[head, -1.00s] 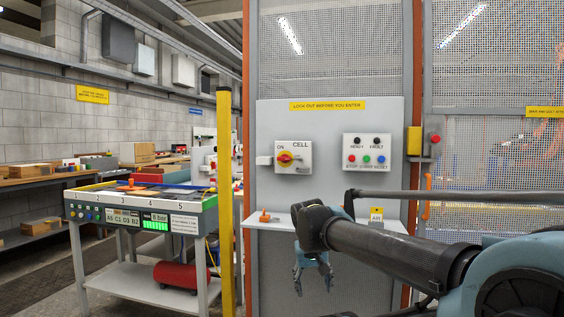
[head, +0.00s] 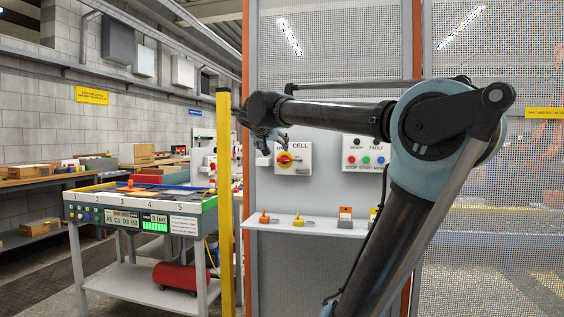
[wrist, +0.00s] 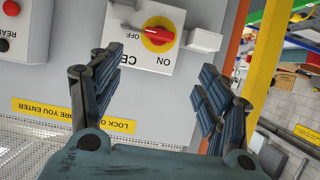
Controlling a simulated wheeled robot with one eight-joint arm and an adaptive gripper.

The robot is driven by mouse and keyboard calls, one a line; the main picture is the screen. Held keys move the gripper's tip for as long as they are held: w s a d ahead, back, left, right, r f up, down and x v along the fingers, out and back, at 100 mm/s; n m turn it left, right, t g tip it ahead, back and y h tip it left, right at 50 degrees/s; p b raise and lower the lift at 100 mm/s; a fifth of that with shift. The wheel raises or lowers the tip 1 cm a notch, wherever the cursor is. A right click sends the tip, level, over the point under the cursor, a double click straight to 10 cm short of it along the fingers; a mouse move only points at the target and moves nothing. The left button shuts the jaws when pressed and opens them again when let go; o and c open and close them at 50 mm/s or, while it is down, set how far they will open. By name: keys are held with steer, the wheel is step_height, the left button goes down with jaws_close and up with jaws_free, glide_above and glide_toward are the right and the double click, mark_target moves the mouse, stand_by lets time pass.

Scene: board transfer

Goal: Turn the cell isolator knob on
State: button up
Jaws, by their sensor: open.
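The cell isolator is a white box (head: 302,160) on the grey panel. Its red knob sits on a yellow disc (head: 285,158). In the wrist view, which is upside down, the red knob (wrist: 160,35) lies roughly crosswise, one end toward the OFF label (wrist: 134,36). The ON label (wrist: 163,60) is below it in that picture. My gripper (head: 275,143) is raised in front of the box's upper left part. In the wrist view my gripper (wrist: 156,62) is open and empty, its fingers apart on either side of the box and short of the knob.
A push-button box (head: 364,154) is right of the isolator, partly behind my arm. A shelf (head: 320,229) below holds orange-tagged items (head: 264,217). A yellow post (head: 224,200) and the numbered table (head: 140,203) stand at left. A white block (wrist: 205,40) juts beside the isolator.

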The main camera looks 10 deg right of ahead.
mark_target(283, 158)
steer(key=x, duration=1.6)
steer(key=shift+d+f, duration=0.15)
steer(key=c, duration=1.1)
